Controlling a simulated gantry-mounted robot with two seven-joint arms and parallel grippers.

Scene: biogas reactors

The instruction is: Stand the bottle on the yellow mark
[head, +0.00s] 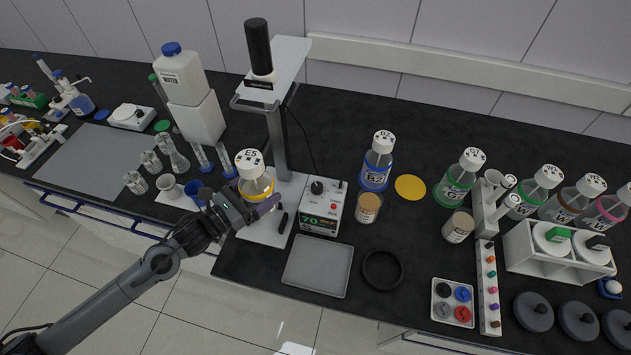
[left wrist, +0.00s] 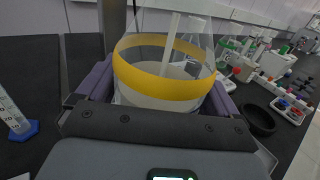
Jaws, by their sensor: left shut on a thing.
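A clear bottle (head: 255,188) with a white cap marked E5 and a yellow band stands upright in my left gripper (head: 262,205). In the left wrist view the bottle (left wrist: 165,75) sits between the purple fingers, which are shut on it. It is at the white base plate of the stand; I cannot tell whether it touches the plate. The yellow mark (head: 410,187) is a flat disc on the black bench, to the right of the bottle, with nothing on it. My right gripper is not in view.
A stand column (head: 277,145) rises just behind the bottle. A heater control box (head: 322,207), a brown-filled jar (head: 368,207) and the blue-banded B2 bottle (head: 377,163) lie between bottle and mark. A green-banded bottle (head: 458,180) stands right of the mark.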

